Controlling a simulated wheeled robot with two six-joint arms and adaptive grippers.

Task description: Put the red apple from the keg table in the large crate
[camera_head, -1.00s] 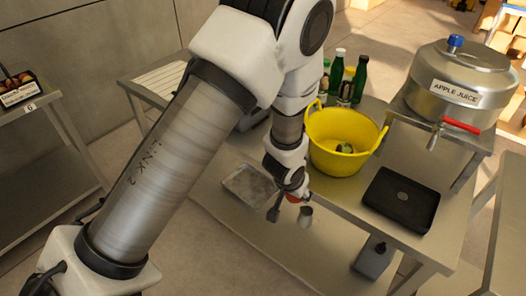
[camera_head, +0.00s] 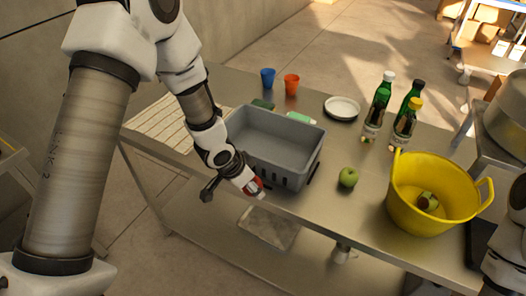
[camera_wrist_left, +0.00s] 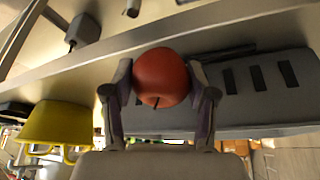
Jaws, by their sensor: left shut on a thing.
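My left gripper (camera_head: 250,187) is shut on the red apple (camera_head: 254,184), at the near side of the grey crate (camera_head: 295,168). In the left wrist view the apple (camera_wrist_left: 162,78) sits between the two fingers, and the crate's slotted wall (camera_wrist_left: 262,92) is close beside and beyond it. The apple is outside the crate. What I see of the crate's inside looks empty. Only part of my right arm shows at the lower right edge; its gripper is out of view.
A green apple (camera_head: 348,177) lies right of the crate. A yellow tub (camera_head: 432,205) holds fruit. Bottles (camera_head: 378,108), a white plate (camera_head: 342,107), a blue cup (camera_head: 268,78) and an orange cup (camera_head: 292,85) stand behind. The table (camera_head: 335,215) is clear in front of the green apple.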

